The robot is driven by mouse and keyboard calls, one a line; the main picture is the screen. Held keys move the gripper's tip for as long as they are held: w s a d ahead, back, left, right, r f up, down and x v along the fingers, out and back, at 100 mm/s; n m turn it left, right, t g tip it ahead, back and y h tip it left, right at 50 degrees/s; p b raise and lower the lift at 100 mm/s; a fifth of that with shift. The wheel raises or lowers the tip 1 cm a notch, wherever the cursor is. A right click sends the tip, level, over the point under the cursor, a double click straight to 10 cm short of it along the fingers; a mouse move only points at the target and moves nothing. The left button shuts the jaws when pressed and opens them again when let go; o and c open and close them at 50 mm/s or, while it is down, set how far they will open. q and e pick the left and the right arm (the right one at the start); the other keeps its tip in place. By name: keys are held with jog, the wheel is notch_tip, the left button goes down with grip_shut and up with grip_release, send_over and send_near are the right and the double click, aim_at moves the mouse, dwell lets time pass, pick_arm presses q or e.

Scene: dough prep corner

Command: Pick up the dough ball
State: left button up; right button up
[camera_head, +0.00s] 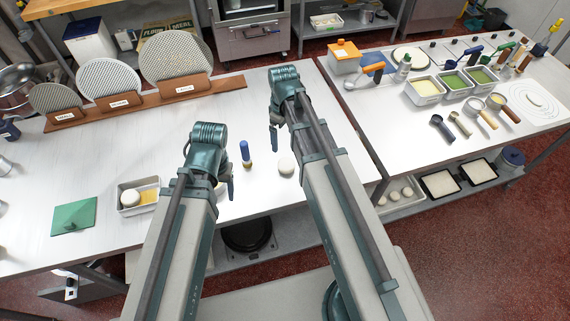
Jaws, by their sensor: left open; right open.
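A white dough ball (286,164) sits on the white table, just left of my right forearm. Another pale ball (149,196) sits in a small metal tray (127,209) at the left, beside something yellow. A further pale round thing (221,189) is partly hidden behind my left gripper. My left gripper (228,182) is open and points down near that thing, left of the white dough ball. My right gripper (274,136) is open over the table, beyond the white dough ball and apart from it. My arms hide part of the table.
A wooden rack (150,103) with round screens stands at the back left. The right table holds containers (425,91) and scoops (441,127). White table between rack and tray is clear.

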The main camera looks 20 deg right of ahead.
pick_arm(q)
jog(key=shift+f+b, duration=4.15)
jog(key=shift+f, duration=0.15)
pick_arm(e)
send_over(285, 162)
jog(key=shift+w+a+f, duration=0.1)
jog(key=shift+f, duration=2.05)
jog(key=shift+w+a+f, duration=0.1)
jog(key=shift+f, duration=2)
pick_arm(q)
jog(key=shift+f, duration=0.1)
pick_arm(e)
jog(key=shift+f, duration=0.1)
pick_arm(q)
notch_tip(285, 162, down, 5)
jog(key=b, duration=0.5)
pick_arm(e)
jog(key=f, duration=0.5)
jog(key=shift+d+f, duration=0.1)
jog(key=shift+d, duration=0.1)
jog(key=shift+s, duration=0.1)
jog(key=c, duration=1.3)
